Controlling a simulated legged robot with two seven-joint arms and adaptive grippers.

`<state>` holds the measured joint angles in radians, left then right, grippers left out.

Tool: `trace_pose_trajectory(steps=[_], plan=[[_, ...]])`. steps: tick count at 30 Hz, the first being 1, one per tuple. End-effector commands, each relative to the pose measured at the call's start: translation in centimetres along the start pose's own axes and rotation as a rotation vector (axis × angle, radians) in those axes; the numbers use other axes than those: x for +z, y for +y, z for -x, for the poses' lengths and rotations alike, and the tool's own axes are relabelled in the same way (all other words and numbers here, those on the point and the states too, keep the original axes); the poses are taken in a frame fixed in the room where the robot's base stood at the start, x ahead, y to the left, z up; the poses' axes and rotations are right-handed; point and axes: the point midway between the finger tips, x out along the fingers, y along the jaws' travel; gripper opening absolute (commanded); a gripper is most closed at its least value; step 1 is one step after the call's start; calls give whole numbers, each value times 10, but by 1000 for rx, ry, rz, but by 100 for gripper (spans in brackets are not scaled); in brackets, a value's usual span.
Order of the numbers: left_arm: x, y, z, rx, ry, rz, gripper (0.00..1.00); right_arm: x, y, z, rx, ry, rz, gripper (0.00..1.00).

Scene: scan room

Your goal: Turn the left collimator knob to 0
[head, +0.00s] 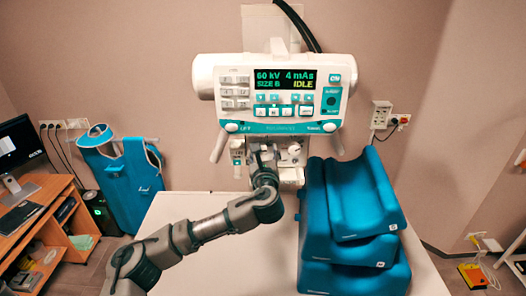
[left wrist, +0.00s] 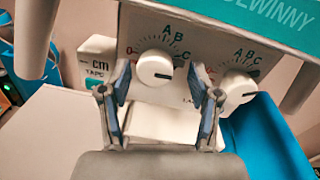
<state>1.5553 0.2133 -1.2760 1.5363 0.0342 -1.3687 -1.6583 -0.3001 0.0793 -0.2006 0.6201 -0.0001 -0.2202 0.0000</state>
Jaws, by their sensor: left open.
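The left collimator knob (left wrist: 154,67) is a white round dial on the collimator's front panel. Its dark mark seems to point to the right, away from the red 0 at the left of its scale; letters A, B, C arc above it. My left gripper (left wrist: 159,84) is open, with one finger on each side below the knob in the left wrist view; I cannot tell whether they touch it. In the head view my left gripper (head: 263,158) is in front of the panel and hides the left knob. The right knob (left wrist: 238,87) is beside the right finger. My right gripper is out of view.
The X-ray head (head: 275,95) with its lit display and two down-pointing handles is above. A tape box (left wrist: 97,62) is left of the knobs. Blue foam cushions (head: 350,265) are stacked on the right of the white table (head: 185,210). The table's left part is mostly clear.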

Motion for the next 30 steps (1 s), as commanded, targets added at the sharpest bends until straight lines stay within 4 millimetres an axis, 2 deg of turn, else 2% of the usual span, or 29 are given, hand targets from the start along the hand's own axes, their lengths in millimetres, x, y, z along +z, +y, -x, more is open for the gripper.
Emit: trace_pose_trajectory(steps=[5, 8, 12, 13, 23, 30], plan=[[0, 2, 0, 1, 0, 1, 63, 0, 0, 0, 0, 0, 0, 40], [0, 2, 0, 1, 1, 1, 40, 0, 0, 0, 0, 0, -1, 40], [0, 1, 0, 2, 1, 0, 5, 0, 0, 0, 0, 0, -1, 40], [0, 1, 0, 2, 1, 0, 2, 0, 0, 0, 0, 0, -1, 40], [-1, 1, 0, 2, 3, 39, 2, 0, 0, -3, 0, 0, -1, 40], [-2, 1, 0, 3, 10, 178, 2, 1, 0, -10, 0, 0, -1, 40]])
